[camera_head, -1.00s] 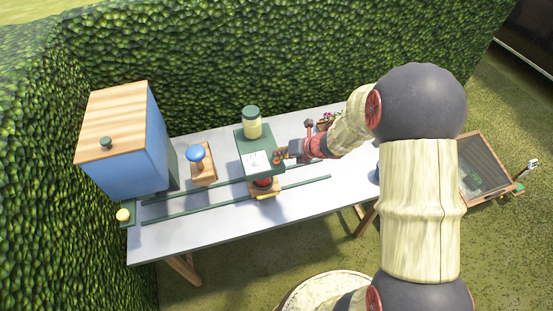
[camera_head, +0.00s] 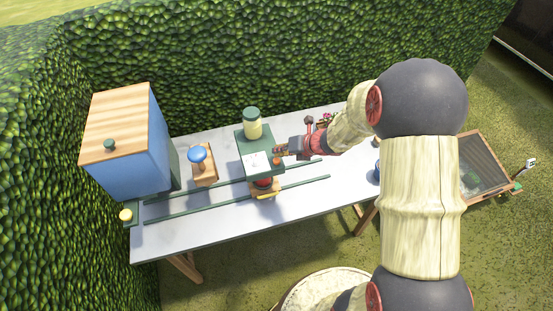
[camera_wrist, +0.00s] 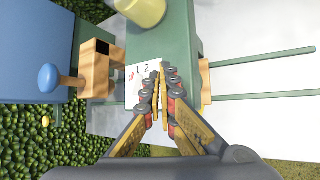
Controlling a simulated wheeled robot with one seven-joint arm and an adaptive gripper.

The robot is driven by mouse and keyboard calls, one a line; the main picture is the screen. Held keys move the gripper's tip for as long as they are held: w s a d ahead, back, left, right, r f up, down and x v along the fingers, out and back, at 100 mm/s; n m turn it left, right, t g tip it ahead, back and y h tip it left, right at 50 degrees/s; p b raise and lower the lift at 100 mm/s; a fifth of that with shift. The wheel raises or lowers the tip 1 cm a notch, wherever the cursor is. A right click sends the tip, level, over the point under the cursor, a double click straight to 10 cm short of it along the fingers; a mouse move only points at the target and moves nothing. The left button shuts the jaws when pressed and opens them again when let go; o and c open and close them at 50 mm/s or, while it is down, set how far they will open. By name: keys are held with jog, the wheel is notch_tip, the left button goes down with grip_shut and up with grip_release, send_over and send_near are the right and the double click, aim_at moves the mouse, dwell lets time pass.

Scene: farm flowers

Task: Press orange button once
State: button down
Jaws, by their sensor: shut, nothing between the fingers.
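A green machine (camera_head: 252,140) with a yellow jar (camera_head: 253,124) on top stands on the table. Its white panel (camera_head: 256,163) shows the marks 1 and 2 in the wrist view (camera_wrist: 136,92). My gripper (camera_head: 280,154) is shut and empty at the right edge of this panel. In the wrist view my closed fingertips (camera_wrist: 160,66) point at the machine and cover part of the panel. A small orange spot shows by the fingertips in the head view, but I cannot tell whether it is the button or whether they touch it. No orange button shows clearly in the wrist view.
A wooden cart (camera_head: 265,194) sits under the machine on green rails (camera_head: 305,182). A blue knob on a wooden block (camera_head: 205,172) and a blue box with a wooden lid (camera_head: 135,150) stand left. A yellow button (camera_head: 126,215) is at the table's left end. Hedges stand behind.

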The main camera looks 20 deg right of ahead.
aim_at(278, 159)
jog(key=shift+r+p, duration=2.05)
jog(key=shift+r, duration=0.45)
jog(key=shift+f, duration=0.1)
